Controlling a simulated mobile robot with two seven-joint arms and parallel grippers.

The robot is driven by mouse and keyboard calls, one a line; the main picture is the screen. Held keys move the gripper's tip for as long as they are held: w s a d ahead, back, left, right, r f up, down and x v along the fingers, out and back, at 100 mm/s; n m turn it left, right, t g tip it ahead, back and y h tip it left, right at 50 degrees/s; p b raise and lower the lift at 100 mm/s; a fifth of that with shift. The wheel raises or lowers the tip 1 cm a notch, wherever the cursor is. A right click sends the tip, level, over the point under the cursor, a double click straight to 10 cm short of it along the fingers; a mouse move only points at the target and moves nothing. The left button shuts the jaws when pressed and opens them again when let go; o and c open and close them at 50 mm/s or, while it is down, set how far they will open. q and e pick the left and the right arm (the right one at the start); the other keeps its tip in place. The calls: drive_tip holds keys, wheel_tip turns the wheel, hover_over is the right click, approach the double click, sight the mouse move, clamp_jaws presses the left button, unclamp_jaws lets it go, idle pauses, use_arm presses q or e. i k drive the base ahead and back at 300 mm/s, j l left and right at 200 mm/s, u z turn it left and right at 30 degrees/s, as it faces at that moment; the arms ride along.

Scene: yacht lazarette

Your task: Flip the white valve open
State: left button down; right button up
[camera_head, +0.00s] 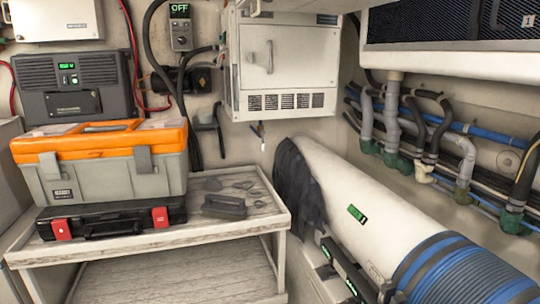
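A small cream-white fitting (424,174) sits among the hoses low on the right wall, between green fittings. It is the only white one in that row and looks like the white valve. It stands upright under a dark hose. Its handle is too small to make out, so I cannot tell whether it is open or shut. Another small white-tipped fitting (262,141) hangs under the white wall cabinet (281,60); I cannot tell what it is. Neither of my grippers is in view.
A large white cylinder (350,190) with a coiled blue hose (460,275) lies in front of the right wall. Green fittings (403,163) flank the white one. At left, a wooden bench (215,226) bears an orange-grey toolbox (105,175) and a black case (110,218).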

sight(262, 132)
drive_tip(key=k, duration=0.3)
drive_tip(key=z, duration=1.7)
drive_tip(key=j, duration=0.95)
drive_tip(key=i+j, duration=0.1)
drive_tip(key=j, duration=0.9)
